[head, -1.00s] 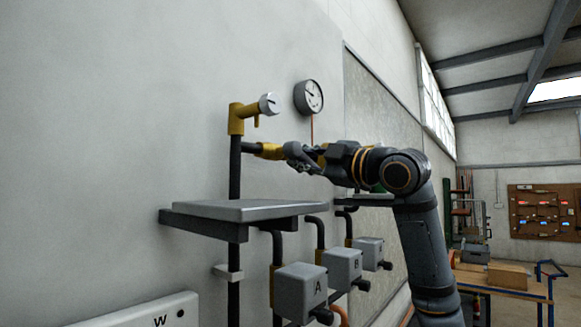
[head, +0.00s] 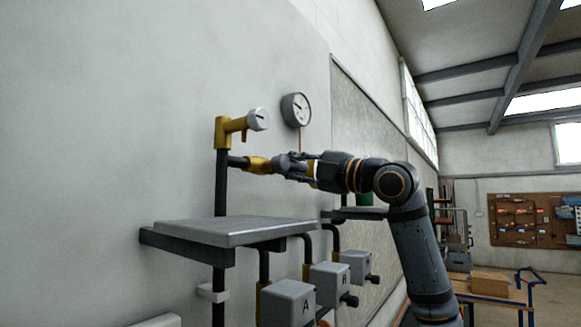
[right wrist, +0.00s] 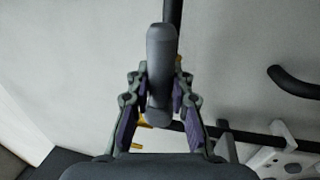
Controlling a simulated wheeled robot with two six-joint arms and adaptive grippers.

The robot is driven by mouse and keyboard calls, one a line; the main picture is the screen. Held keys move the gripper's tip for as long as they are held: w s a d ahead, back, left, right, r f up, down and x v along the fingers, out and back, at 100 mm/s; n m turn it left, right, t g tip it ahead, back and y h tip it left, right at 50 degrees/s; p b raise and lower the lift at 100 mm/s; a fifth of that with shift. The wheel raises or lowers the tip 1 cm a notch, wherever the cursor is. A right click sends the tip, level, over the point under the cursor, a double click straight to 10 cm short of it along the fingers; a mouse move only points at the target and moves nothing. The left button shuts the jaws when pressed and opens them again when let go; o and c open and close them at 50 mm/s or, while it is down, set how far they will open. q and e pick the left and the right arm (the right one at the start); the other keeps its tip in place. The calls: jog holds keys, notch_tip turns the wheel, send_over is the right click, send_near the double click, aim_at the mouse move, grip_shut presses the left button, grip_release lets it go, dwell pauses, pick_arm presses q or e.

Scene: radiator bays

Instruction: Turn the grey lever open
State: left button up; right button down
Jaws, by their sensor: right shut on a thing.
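The grey lever (right wrist: 160,70) stands lengthwise between my right fingers in the right wrist view. In the head view it shows as a small grey piece (head: 283,161) at the end of a brass valve (head: 258,165) on a short dark pipe. My right gripper (head: 304,168) reaches it from the right and is shut on it. In the right wrist view, the finger pads (right wrist: 160,98) lie on both sides of the lever. The fingers cover part of the lever in the head view. My left gripper is not in view.
A gauge (head: 296,109) hangs on the wall. A grey shelf (head: 225,231) juts out below the valve. Several grey boxes (head: 290,303) with dark knobs stand lower down.

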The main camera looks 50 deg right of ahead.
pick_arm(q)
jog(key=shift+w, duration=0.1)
pick_arm(e)
jog(key=shift+a+f, duration=0.1)
jog(key=shift+f, duration=0.05)
jog(key=c, duration=1.6)
grip_release()
jog(key=o, duration=0.4)
jog(key=shift+s, duration=0.1)
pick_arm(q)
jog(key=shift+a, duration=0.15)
pick_arm(e)
jog(key=shift+r, duration=0.25)
